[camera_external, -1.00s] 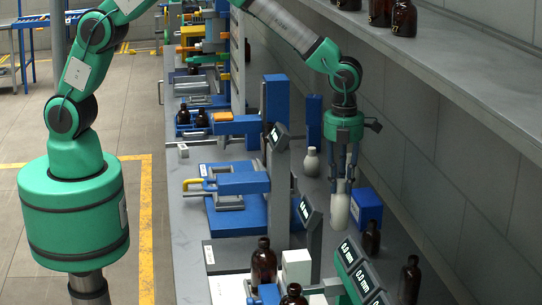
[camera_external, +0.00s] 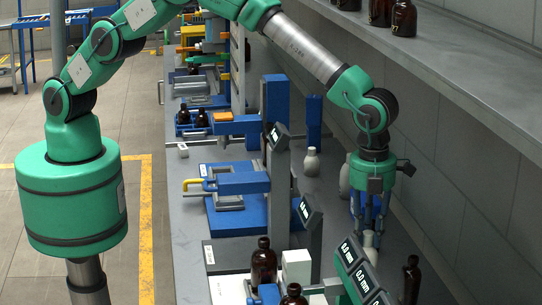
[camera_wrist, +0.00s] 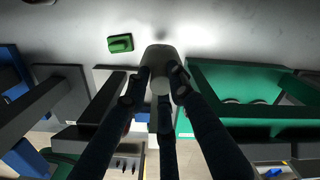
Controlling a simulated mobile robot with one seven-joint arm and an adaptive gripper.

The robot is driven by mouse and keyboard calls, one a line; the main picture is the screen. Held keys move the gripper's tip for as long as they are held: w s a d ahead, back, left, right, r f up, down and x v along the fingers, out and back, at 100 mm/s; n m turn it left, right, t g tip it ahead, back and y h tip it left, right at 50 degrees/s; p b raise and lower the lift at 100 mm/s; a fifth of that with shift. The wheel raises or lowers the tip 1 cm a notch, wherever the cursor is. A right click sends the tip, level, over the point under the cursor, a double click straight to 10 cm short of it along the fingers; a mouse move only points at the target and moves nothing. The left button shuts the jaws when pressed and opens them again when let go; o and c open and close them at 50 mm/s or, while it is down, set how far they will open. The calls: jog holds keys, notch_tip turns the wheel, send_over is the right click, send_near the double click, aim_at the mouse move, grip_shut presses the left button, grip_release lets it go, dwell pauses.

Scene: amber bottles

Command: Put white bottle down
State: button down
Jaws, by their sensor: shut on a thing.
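My gripper (camera_external: 370,230) points down over the right part of the bench in the external view. Its fingers are shut on a white bottle (camera_external: 369,240), mostly hidden by the fingers and the displays in front. In the wrist view the white bottle (camera_wrist: 160,70) is between the fingertips (camera_wrist: 160,85), seen from above. I cannot tell whether its base touches a surface. Another pale bottle (camera_external: 312,162) stands on the bench farther back, and a second pale one (camera_external: 345,178) shows just left of my wrist.
Dark amber bottles stand near the front, one at right (camera_external: 411,280) and one at left (camera_external: 264,262). Tilted displays (camera_external: 352,252) and a white box (camera_external: 296,266) are close to my gripper's left. A grey wall and shelf (camera_external: 450,70) bound the right side.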

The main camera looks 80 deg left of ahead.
aim_at(367, 248)
jog(key=shift+s+d, duration=0.15)
jog(key=shift+d, duration=0.4)
jog(key=shift+f+p, duration=0.45)
jog(key=shift+f, duration=2.8)
jog(key=shift+f+p, duration=0.3)
jog(key=shift+f, duration=1.55)
jog(key=c, duration=1.5)
grip_release()
